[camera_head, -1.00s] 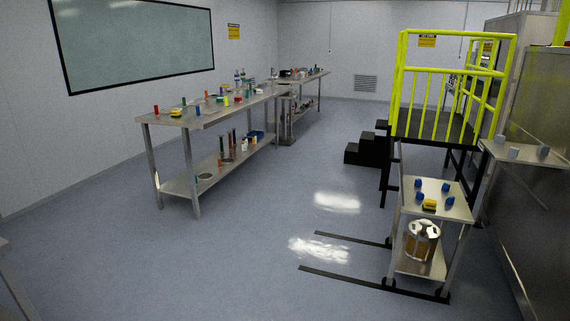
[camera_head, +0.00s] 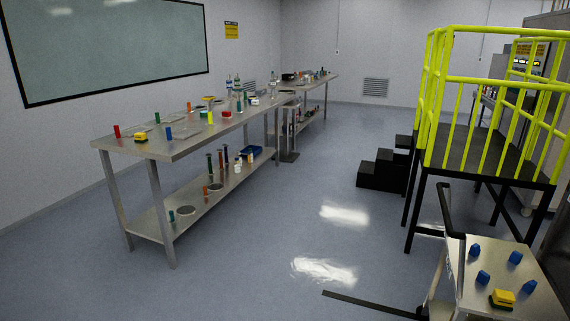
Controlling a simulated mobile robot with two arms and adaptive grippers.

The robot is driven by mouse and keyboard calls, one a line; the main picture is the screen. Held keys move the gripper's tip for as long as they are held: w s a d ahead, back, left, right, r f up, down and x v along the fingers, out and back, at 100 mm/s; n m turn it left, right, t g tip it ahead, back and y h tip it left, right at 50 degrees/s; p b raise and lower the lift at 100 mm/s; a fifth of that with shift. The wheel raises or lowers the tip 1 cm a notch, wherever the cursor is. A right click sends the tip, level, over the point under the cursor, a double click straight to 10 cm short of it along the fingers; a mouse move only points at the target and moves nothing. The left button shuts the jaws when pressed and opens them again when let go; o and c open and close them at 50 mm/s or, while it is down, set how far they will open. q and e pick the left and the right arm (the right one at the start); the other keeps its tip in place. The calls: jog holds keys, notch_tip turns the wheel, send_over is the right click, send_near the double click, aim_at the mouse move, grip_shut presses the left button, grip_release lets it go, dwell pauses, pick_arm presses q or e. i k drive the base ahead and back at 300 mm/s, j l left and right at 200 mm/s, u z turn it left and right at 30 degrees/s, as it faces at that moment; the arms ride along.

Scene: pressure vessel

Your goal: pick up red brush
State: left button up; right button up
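No red brush can be made out clearly from here. A small upright red item (camera_head: 117,131) stands at the near left end of the long steel table (camera_head: 185,143). It is too small to tell what it is. Neither of my grippers is in view.
A steel cart (camera_head: 490,257) with several blue pieces and a yellow item (camera_head: 502,298) stands at the lower right. A yellow-railed platform (camera_head: 490,172) and black steps (camera_head: 383,172) are behind it. The middle floor (camera_head: 265,235) is clear.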

aim_at(227, 115)
jog(key=i, duration=2.1)
jog(key=i+l+u, duration=0.1)
jog(key=i+u, duration=0.2)
jog(key=i, duration=0.2)
jog(key=i+l+u, duration=0.3)
jog(key=i, duration=0.25)
jog(key=i+l+u, duration=0.3)
jog(key=i, duration=0.2)
